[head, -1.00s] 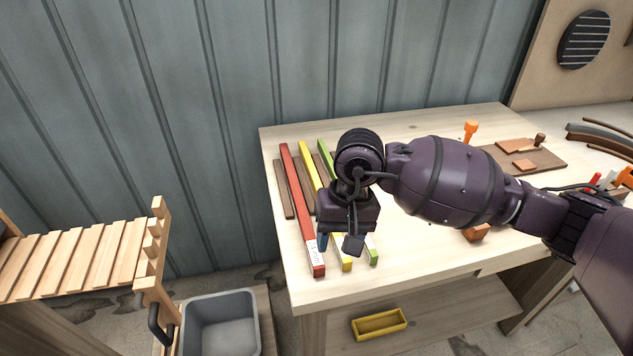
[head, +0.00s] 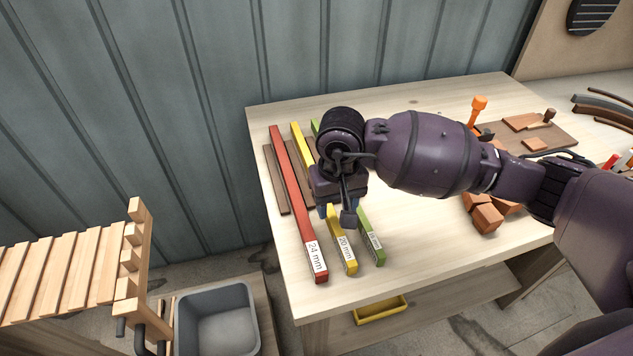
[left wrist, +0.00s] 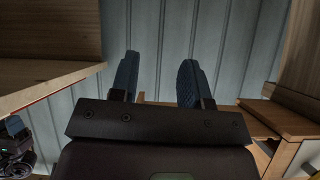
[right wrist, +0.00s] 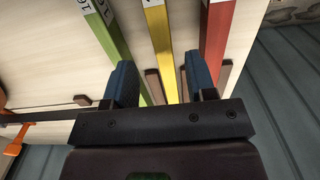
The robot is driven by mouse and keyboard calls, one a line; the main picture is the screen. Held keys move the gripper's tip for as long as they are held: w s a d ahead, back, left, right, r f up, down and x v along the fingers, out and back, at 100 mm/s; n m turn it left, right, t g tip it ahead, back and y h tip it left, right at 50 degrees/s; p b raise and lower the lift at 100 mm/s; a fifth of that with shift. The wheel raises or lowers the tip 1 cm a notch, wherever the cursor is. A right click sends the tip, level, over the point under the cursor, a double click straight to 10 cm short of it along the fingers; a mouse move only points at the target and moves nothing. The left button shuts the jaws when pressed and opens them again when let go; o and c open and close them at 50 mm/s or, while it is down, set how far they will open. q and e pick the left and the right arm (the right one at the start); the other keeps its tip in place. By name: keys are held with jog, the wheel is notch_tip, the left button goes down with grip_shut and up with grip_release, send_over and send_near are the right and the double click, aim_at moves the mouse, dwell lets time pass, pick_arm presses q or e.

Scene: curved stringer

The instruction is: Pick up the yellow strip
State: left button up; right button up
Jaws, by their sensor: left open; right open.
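The yellow strip (head: 342,241) lies on the workbench between the red strip (head: 300,213) and the green strip (head: 371,240). Its near end reads 20 mm, and its middle is hidden behind my right gripper in the head view. My right gripper (head: 336,212) is open above the strips. In the right wrist view, the yellow strip (right wrist: 161,45) runs between the fingers of the right gripper (right wrist: 161,82), with green at left and red at right. I cannot tell whether they touch it. My left gripper (left wrist: 158,80) is open and empty, seen only in the left wrist view.
Brown strips (head: 275,180) lie beneath the coloured strips. Wooden blocks (head: 484,215), an orange-handled tool (head: 478,108) and a brown board (head: 555,133) are on the bench to the right. A grey bin (head: 217,322) and a slatted wooden rack (head: 65,270) stand at left.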

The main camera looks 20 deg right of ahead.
aim_at(333, 216)
jog(key=shift+w+a+f, duration=0.1)
jog(key=shift+w+f, duration=0.05)
jog(key=shift+f, duration=1.15)
jog(key=shift+w+a+f, duration=0.1)
jog(key=shift+w+f, duration=0.05)
jog(key=shift+f, duration=1.15)
grip_shut()
